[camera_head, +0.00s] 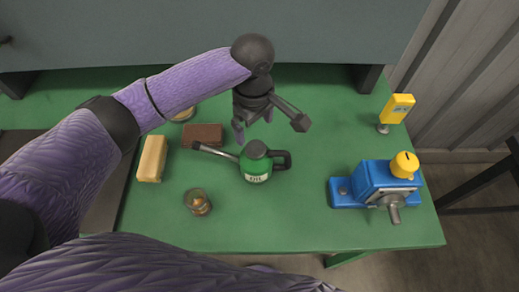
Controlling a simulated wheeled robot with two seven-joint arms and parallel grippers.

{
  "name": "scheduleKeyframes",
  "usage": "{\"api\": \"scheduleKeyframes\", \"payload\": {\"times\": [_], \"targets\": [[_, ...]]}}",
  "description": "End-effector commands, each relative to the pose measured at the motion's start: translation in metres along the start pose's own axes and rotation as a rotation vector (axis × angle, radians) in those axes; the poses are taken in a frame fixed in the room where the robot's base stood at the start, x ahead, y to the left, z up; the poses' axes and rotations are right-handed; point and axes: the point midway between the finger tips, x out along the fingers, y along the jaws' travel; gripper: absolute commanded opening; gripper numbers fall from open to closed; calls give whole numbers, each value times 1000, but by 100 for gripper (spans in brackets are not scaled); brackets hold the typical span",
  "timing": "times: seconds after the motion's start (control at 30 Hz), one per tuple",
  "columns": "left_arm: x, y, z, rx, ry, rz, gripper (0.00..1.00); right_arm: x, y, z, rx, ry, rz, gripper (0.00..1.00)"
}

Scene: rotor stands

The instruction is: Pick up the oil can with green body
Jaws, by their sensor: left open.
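The oil can (256,166) has a green body with a white label, a dark handle on its right and a long grey spout pointing left. It stands upright on the green table. My left arm reaches in from the left, and my left gripper (254,122) is above and just behind the oil can in the picture. It is open and appears empty; I cannot tell its exact height over the table. My right gripper is not in view.
A blue machine (375,184) with a yellow top and a yellow device (397,108) stand right. The front middle of the green table (290,225) is clear.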

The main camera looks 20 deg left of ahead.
Motion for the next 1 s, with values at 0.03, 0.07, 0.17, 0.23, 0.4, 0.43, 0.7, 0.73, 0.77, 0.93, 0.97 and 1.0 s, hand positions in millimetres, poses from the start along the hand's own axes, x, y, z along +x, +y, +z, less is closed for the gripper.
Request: {"api": "scheduleKeyframes", "payload": {"times": [0.03,0.07,0.17,0.23,0.4,0.43,0.7,0.73,0.77,0.93,0.97,1.0], "targets": [[11,0,0,0,0,-2,100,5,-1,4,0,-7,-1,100],[14,0,0,0,-1,0,100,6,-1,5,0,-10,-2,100],[31,-2,3,1,-1,-1,100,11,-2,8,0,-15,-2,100],[47,-5,7,0,-1,-2,100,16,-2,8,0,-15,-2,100],[69,-6,9,1,1,0,100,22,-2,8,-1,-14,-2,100],[70,-6,8,1,1,1,100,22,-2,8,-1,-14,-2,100],[69,-5,9,1,1,2,81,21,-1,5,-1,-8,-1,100],[69,-5,9,1,1,2,75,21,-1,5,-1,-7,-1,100],[69,-5,9,1,1,2,68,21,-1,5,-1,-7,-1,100],[69,-5,9,1,1,2,32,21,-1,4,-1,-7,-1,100],[69,-5,9,1,1,2,26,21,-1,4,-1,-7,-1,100],[69,-5,9,1,1,1,17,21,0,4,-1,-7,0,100]]}}
